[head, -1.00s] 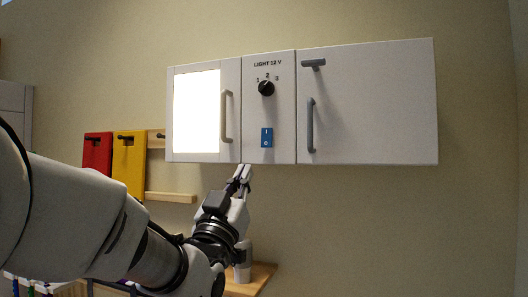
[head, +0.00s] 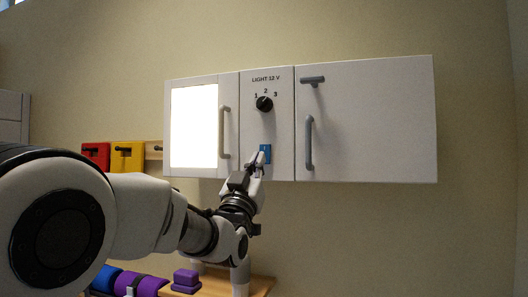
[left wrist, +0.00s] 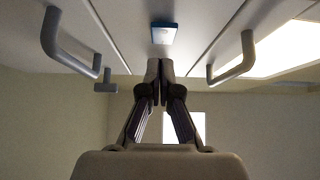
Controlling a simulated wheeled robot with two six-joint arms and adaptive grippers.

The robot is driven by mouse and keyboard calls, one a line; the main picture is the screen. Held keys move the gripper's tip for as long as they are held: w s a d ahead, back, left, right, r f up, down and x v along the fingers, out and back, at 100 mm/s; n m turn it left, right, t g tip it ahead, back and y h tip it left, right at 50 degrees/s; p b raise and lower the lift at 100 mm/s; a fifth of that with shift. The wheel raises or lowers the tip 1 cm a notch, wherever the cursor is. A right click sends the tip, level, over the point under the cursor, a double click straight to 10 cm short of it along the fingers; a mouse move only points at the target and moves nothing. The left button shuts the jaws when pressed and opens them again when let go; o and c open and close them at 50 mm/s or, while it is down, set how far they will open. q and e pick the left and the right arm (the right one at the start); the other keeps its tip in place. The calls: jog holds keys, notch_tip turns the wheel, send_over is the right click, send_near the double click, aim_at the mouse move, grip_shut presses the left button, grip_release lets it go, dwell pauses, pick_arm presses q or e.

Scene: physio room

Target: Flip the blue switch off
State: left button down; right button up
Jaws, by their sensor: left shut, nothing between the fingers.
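The blue switch (head: 267,149) is on the middle panel of the white wall cabinet, below the black dial (head: 264,104). My left gripper (head: 258,157) is shut and empty, with its fingertips in front of the switch's lower part in the head view. They hide that part. In the left wrist view the blue switch (left wrist: 163,33) shows at the top, and the shut fingertips (left wrist: 159,66) lie just below it in the picture. I cannot tell whether they touch it. The light panel (head: 194,126) at the cabinet's left glows white. My right gripper is not in view.
A grey door handle (head: 224,132) stands out left of the switch, another (head: 309,142) right of it. A short grey handle (head: 312,80) is higher up. Red (head: 97,154) and yellow (head: 127,156) items hang at the left. Purple blocks (head: 186,281) lie on a wooden surface below.

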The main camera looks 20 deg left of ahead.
pick_arm(q)
jog(key=shift+w+f+p, duration=0.1)
jog(key=shift+w+p, duration=0.35)
jog(key=shift+w, duration=0.75)
jog(key=shift+w+f, duration=0.25)
jog(key=shift+w, duration=0.05)
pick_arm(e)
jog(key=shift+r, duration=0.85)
pick_arm(q)
jog(key=shift+s, duration=0.1)
